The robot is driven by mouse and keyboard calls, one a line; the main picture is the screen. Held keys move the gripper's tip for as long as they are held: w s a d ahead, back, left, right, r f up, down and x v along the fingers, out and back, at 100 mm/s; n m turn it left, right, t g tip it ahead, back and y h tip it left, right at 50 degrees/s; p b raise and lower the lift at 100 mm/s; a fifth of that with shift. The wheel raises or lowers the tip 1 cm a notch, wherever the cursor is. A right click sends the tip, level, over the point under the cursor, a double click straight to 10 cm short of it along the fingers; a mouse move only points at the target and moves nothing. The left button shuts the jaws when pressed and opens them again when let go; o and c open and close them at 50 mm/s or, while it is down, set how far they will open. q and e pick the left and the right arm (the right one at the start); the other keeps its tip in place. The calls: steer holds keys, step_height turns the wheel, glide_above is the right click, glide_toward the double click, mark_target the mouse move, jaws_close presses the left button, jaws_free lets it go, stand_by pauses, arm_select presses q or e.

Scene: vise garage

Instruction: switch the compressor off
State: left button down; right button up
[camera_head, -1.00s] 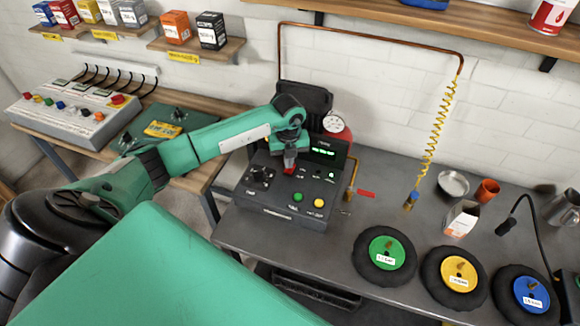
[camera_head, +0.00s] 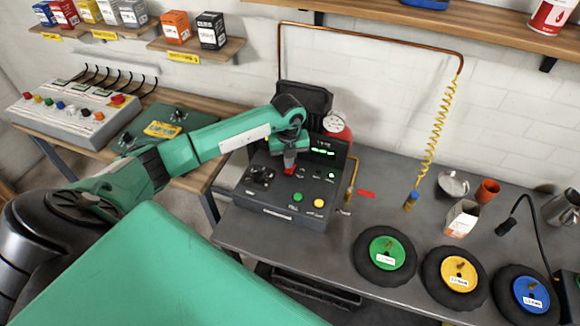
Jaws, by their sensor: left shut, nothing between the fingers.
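The compressor's dark control box (camera_head: 285,207) stands on the grey bench. It has a black knob at left, a green button (camera_head: 297,197) and a yellow button (camera_head: 319,203) at front, and a lit green display (camera_head: 324,152). My left gripper (camera_head: 289,169) is shut and empty, pointing down over the middle of the panel, by a small red part. The arm and gripper hide the panel's back left, and I cannot tell whether the fingertips touch it. My right gripper is not in view.
A gauge (camera_head: 333,124) on a red body stands behind the box. A yellow coiled hose (camera_head: 431,140) hangs to the right. Wheels with green (camera_head: 387,253), yellow (camera_head: 459,274) and blue hubs line the bench front. A grey button console (camera_head: 75,117) stands at left.

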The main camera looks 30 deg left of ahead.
mark_target(289, 171)
arm_select(q)
steer(key=shift+f, duration=0.3)
steer(key=shift+s+f+b, duration=0.1)
steer(key=shift+f+b, duration=0.7)
stand_by(0.5)
steer(key=shift+r, duration=0.2)
steer(key=shift+r+p, duration=0.8)
steer(key=shift+r, duration=0.1)
steer(key=shift+r+p, duration=1.45)
steer(key=shift+r, duration=1.05)
